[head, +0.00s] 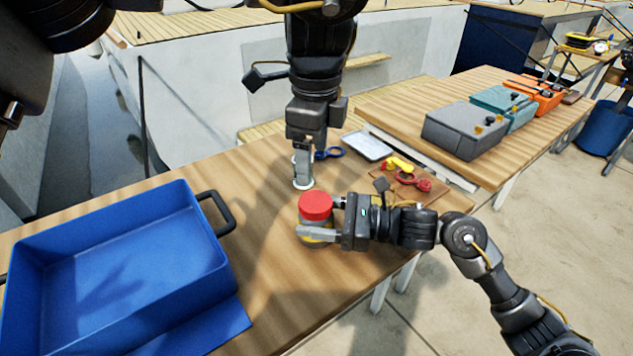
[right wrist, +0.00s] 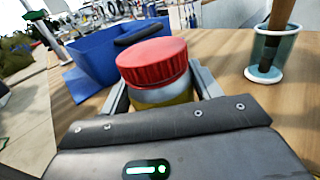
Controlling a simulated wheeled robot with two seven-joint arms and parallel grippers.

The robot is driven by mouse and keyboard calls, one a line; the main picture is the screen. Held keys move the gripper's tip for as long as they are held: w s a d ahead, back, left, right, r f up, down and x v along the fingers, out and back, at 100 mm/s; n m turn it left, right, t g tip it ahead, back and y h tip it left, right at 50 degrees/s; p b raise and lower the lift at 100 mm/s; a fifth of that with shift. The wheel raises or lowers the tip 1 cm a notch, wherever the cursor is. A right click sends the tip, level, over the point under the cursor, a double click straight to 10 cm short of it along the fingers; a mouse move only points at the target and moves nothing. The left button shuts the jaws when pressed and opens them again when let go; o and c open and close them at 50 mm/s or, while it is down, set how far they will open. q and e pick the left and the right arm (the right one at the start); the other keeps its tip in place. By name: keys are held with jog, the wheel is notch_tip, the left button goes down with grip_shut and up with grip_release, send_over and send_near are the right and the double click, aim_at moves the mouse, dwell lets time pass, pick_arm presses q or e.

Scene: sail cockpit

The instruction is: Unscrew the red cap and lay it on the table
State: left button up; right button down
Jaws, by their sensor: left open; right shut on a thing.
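The red cap (head: 316,204) sits on top of a squat jar (head: 318,240) on the wooden table. The wrist view shows the ribbed red cap (right wrist: 154,62) on the jar (right wrist: 163,97), which has a clear neck and yellowish contents. My right gripper (head: 318,234) is shut around the jar's body, below the cap, with a finger on each side. My left gripper (head: 303,172) is open and points down, just behind and above the cap in the head view, apart from it. Its far finger is hard to make out.
A large blue bin (head: 110,265) with a black handle fills the table's left. A clear cup (right wrist: 270,55) holding a wooden-handled tool stands near the jar. Behind are blue rings (head: 330,153), a pale tray (head: 367,146) and a board with red and yellow parts (head: 428,196). Bare table lies front-left of the jar.

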aim_at(315, 201)
jog(key=shift+f, duration=0.1)
pick_arm(q)
jog(key=m, duration=2.7)
jog(key=shift+w+a+f+m, duration=0.15)
jog(key=shift+f+m, duration=0.2)
jog(key=shift+m, duration=0.05)
jog(key=m, duration=0.2)
jog(key=shift+f+m, duration=0.1)
jog(key=shift+m, duration=0.3)
jog(key=m, duration=0.4)
jog(key=shift+f+m, duration=0.1)
jog(key=shift+m, duration=0.3)
jog(key=m, duration=0.4)
jog(key=shift+s+d+g, duration=0.25)
jog(key=shift+d+g, duration=0.05)
pick_arm(e)
jog(key=shift+f, duration=0.1)
pick_arm(q)
jog(key=m, duration=0.4)
jog(key=shift+f, duration=4.05)
